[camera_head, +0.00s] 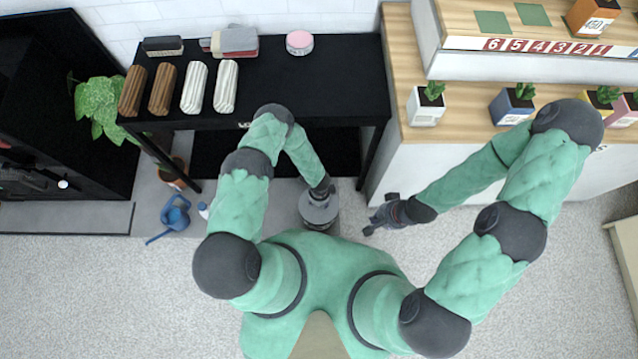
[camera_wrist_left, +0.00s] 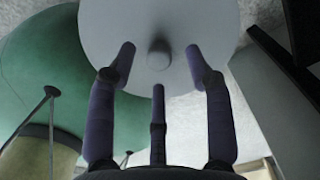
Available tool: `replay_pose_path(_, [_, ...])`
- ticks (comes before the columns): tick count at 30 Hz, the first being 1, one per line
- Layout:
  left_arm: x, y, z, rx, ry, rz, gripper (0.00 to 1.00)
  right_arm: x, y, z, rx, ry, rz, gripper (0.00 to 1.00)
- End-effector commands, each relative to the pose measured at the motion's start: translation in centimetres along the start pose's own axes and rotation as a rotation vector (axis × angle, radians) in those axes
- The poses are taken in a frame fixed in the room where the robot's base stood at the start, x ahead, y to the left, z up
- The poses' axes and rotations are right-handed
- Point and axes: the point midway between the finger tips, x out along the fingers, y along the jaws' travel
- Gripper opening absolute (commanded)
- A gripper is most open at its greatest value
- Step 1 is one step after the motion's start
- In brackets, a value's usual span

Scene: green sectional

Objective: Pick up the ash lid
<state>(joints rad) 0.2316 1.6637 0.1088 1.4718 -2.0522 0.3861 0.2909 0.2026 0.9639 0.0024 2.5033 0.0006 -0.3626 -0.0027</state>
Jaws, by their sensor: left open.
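The ash lid is a round, light grey disc (camera_wrist_left: 205,28) with a small knob (camera_wrist_left: 159,54) at its middle. It fills the top of the left wrist view. In the head view, the grey lid (camera_head: 318,216) is on a grey cylindrical bin by the black table, partly hidden by my left gripper (camera_head: 320,192). In the left wrist view my left gripper (camera_wrist_left: 160,72) is open, its dark fingers spread around the knob without closing on it. My right gripper (camera_head: 377,214) hangs to the right of the bin, its fingers apart and empty.
The black table (camera_head: 290,95) stands behind the bin, with rolled towels on it. A white counter (camera_head: 420,165) with small potted plants is at the right. A blue watering can (camera_head: 176,215) stands at the left. The carpet (camera_head: 120,290) at the lower left is clear.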

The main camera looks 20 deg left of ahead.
Motion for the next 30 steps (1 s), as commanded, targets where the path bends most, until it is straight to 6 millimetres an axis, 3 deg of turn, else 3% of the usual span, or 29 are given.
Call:
replay_pose_path(4, [1.64, 0.03, 0.01, 0.000, 0.000, 0.000, 0.52, 0.97, 0.35, -0.04, 0.000, 0.000, 0.000, 0.00])
replay_pose_path(13, [1.72, 0.00, 0.02, 0.001, 0.000, 0.000, 0.52, 0.93, 0.33, -0.05, 0.000, 0.000, 0.000, 0.00])
replay_pose_path(18, [1.72, 0.00, 0.03, 0.001, 0.000, 0.000, 0.04, 0.93, 0.33, -0.05, 0.000, 0.000, 0.000, 0.00])
replay_pose_path(30, [1.57, -0.01, 0.03, 0.001, 0.000, -0.001, 0.00, 0.85, 0.31, -0.04, 0.000, 0.000, 0.000, 0.00])
